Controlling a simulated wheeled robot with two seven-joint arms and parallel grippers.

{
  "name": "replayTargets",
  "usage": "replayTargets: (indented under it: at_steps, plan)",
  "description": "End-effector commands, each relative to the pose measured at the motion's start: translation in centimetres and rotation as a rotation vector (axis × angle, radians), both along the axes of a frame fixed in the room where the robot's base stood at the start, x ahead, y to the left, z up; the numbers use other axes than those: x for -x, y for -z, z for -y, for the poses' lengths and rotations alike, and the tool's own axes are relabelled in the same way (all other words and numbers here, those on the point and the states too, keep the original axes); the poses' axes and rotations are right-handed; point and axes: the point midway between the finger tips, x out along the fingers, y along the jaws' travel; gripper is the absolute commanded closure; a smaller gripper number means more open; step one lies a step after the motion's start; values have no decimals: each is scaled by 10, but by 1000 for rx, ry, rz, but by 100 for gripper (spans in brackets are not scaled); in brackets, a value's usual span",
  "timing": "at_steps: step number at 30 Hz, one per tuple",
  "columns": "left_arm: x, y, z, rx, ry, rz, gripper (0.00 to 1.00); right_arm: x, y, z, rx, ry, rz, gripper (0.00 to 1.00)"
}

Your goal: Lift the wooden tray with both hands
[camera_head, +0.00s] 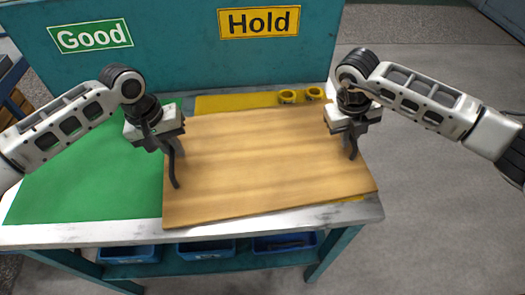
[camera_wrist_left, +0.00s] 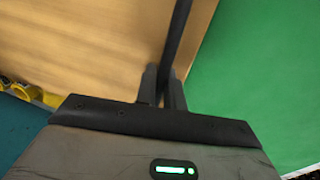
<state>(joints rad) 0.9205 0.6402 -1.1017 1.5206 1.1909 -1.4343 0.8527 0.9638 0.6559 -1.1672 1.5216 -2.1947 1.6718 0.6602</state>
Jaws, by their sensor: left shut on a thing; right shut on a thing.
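The wooden tray (camera_head: 262,165) is a flat, light-brown board over the right part of the table in the head view. It hides most of the yellow mat (camera_head: 235,103). I cannot tell how far it is above the mat. My left gripper (camera_head: 174,170) is shut on its left edge. In the left wrist view, the left gripper's fingers (camera_wrist_left: 164,85) close at the rim, with the tray (camera_wrist_left: 85,45) on the left. My right gripper (camera_head: 352,146) is shut on the tray's right edge; its exact contact is partly hidden.
A green mat (camera_head: 85,180) covers the table's left part, bare of objects. Yellow ring-shaped parts (camera_head: 288,96) sit behind the tray. A teal panel with "Good" (camera_head: 90,36) and "Hold" (camera_head: 258,22) signs stands at the back. Blue bins (camera_head: 207,249) are below the table.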

Motion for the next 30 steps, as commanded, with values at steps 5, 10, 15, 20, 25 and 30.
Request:
replayTargets:
  at_steps: [5, 10, 15, 20, 25, 30]
  plan:
    - [-1, -8, 0, 1, 0, 2, 100, -1, -8, 0, 0, 0, 3, 100]
    - [-1, -24, 0, 1, 0, 2, 100, -1, -24, 0, 0, 0, 3, 100]
    - [0, -42, 0, 1, 0, 1, 100, -1, -42, 0, 0, 1, 2, 100]
    - [0, -51, 0, 1, 0, 1, 100, -1, -51, 0, 0, 1, 2, 100]
    - [0, -51, 0, 1, 0, 1, 100, 0, -51, 0, 0, 1, 2, 100]
    - [0, -51, 0, 1, 0, 1, 100, -1, -50, 0, 0, 1, 2, 100]
